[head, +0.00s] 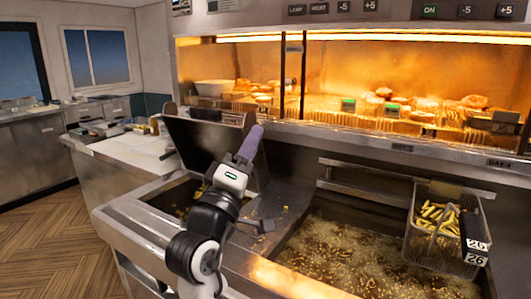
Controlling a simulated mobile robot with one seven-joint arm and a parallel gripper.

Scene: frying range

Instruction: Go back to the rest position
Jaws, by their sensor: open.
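My arm rises from the bottom of the head view. My gripper (250,144), a purple end piece beyond a white link with a green label, points up and away, in front of a dark upright metal panel (210,145). It is open, though its fingers overlap in this view and the gap does not show. I see nothing held in it. A wire basket of fries (407,238) hangs at the right of the fryer vat (340,258), well apart from my gripper.
The vat's bubbling oil lies right of my arm. A smaller well (173,199) lies left of it. A lit warming shelf (400,112) with food runs along the back. A counter (125,150) with small items stands left. The wooden floor (50,240) is clear.

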